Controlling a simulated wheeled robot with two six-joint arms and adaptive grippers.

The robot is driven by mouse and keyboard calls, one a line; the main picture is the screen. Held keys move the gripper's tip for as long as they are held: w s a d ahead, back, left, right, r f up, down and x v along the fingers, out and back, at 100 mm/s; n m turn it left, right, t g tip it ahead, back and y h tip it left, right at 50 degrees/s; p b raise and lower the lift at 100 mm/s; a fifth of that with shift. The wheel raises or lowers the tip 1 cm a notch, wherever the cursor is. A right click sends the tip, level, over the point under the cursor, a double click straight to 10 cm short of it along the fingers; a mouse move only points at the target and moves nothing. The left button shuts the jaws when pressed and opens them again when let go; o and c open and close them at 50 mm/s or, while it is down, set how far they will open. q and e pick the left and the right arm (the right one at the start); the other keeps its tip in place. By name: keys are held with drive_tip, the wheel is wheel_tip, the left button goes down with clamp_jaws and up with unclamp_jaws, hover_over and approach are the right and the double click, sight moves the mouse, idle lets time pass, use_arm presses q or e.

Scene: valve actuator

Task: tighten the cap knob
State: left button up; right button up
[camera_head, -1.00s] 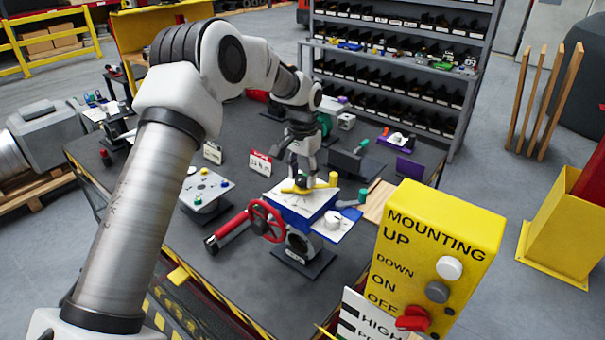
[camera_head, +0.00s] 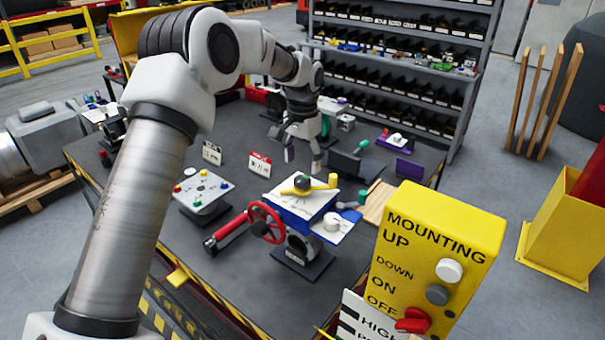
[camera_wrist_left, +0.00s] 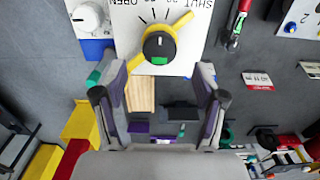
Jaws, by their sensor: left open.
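The valve actuator (camera_head: 291,208) stands on the dark table with a blue body and white top plate. On the plate sits a yellow bar handle (camera_head: 323,186) with a dark round knob (camera_head: 302,183) at its middle. In the left wrist view the black knob (camera_wrist_left: 159,45) lies on the slanted yellow bar (camera_wrist_left: 182,22), between "SHUT" and "OPEN" lettering. A white knob (camera_head: 332,222) sits on the lower blue side plate; it also shows in the left wrist view (camera_wrist_left: 88,18). My left gripper (camera_head: 303,160) is open and empty, above and behind the knob, apart from it.
A red handwheel (camera_head: 266,222) juts from the actuator's left side. A small panel with coloured buttons (camera_head: 203,190) stands left of it. A yellow control box (camera_head: 435,255) fills the front right. Small sign cards (camera_head: 260,165) and a green-handled tool (camera_head: 361,147) lie behind.

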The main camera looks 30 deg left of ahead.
sight(303, 179)
use_arm(q)
wheel_tip(303, 179, up, 7)
idle(0.3)
